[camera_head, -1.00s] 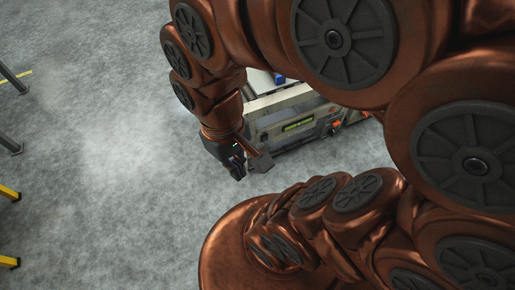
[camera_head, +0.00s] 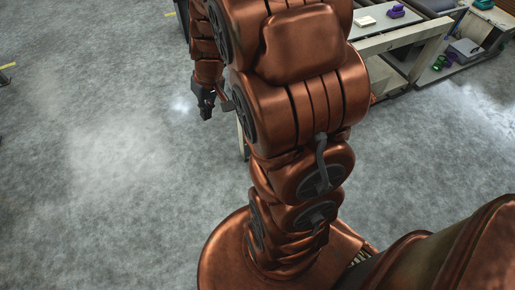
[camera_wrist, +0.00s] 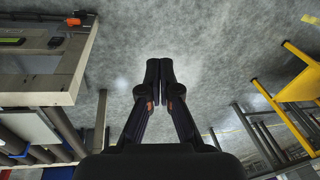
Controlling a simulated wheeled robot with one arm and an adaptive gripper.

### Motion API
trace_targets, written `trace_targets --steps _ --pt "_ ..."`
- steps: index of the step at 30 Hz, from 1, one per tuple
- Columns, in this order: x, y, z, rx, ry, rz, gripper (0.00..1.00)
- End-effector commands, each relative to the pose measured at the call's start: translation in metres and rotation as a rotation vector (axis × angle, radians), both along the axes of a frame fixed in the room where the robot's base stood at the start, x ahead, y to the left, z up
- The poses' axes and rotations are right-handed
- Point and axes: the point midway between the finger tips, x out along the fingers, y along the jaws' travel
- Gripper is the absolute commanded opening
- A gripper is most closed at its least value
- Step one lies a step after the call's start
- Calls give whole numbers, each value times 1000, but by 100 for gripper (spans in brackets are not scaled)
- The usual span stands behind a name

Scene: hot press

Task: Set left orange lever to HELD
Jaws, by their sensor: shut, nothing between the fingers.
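My gripper (camera_head: 207,104) hangs over bare floor at the upper middle of the head view. In the wrist view its two dark fingers (camera_wrist: 159,82) are together and empty. A small orange piece (camera_wrist: 73,21), which may be an orange lever, sits on the machine's pale panel (camera_wrist: 38,88) at the upper left of the wrist view, clear of the fingers. It is too small to read its setting or tell whether it is the left one. In the head view my arm hides most of the machine's front, and no lever can be made out there.
A pale-framed bench (camera_head: 402,38) with a purple item (camera_head: 397,11) stands at the upper right. A grey box (camera_head: 465,51) lies farther right. The floor at left is open.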

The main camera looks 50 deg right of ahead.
Motion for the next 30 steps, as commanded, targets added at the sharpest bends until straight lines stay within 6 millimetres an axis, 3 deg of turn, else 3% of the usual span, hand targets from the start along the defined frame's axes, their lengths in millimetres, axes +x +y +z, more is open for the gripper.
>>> trace_targets --steps 1,9,18,24,30 --pt "10 -16 -36 -1 -11 -20 0" --pt "50 -103 -154 -47 -86 -99 0" --pt "58 -206 -290 -136 -130 -188 0" --pt "50 -253 -348 -187 -135 -226 0" --pt "45 -268 -365 -208 -135 -238 0"
